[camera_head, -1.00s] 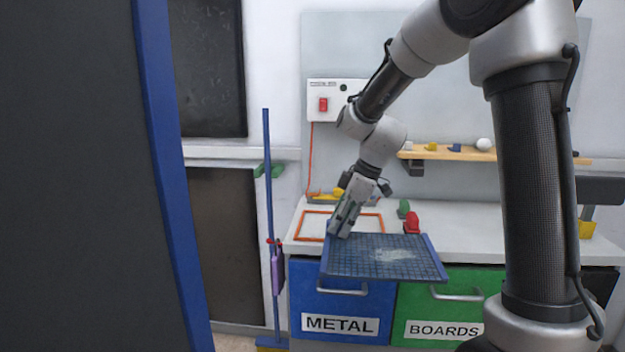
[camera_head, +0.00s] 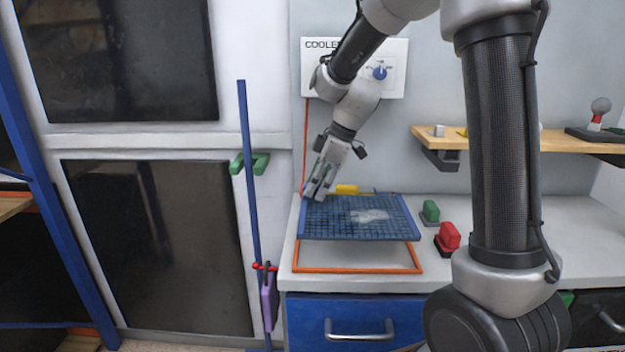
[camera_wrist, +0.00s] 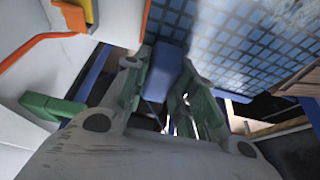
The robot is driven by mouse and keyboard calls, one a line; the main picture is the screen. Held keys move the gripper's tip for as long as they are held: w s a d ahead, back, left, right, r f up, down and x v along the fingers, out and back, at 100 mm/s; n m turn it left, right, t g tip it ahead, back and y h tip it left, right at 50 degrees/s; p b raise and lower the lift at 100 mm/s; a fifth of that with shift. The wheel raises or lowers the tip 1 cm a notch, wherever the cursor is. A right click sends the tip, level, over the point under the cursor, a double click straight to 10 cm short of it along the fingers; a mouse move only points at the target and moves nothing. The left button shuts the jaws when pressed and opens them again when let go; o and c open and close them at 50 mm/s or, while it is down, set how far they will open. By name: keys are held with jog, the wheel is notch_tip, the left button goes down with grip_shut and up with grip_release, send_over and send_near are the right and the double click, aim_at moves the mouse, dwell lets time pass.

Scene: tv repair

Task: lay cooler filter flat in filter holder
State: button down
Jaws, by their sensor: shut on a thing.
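The cooler filter (camera_head: 345,228) is a blue framed grid panel with a pale dusty patch. My gripper (camera_head: 316,196) is shut on its blue rim at the back left corner in the head view. The wrist view shows the green fingers (camera_wrist: 168,88) on either side of a blue part of the filter frame (camera_wrist: 230,45). The filter is held roughly level above the bench. The filter holder appears to be the orange rectangular frame (camera_head: 350,271) on the bench. The filter covers its back part, and its front edge shows below. I cannot tell the exact gap between them.
The white bench (camera_head: 480,235) carries a green clamp-like thing (camera_head: 430,212) and a red one (camera_head: 448,237) right of the filter. A wooden shelf (camera_head: 500,143) is on the wall. A blue upright pole (camera_head: 250,170) stands left of the bench. A control box labelled COOLER (camera_head: 355,68) hangs behind.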

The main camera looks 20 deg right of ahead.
aim_at(317, 205)
dwell(0.3)
jog(key=shift+f, duration=3.85)
jog(key=c, duration=1.1)
grip_release()
jog(key=v, duration=1.2)
jog(key=shift+s+d, duration=0.1)
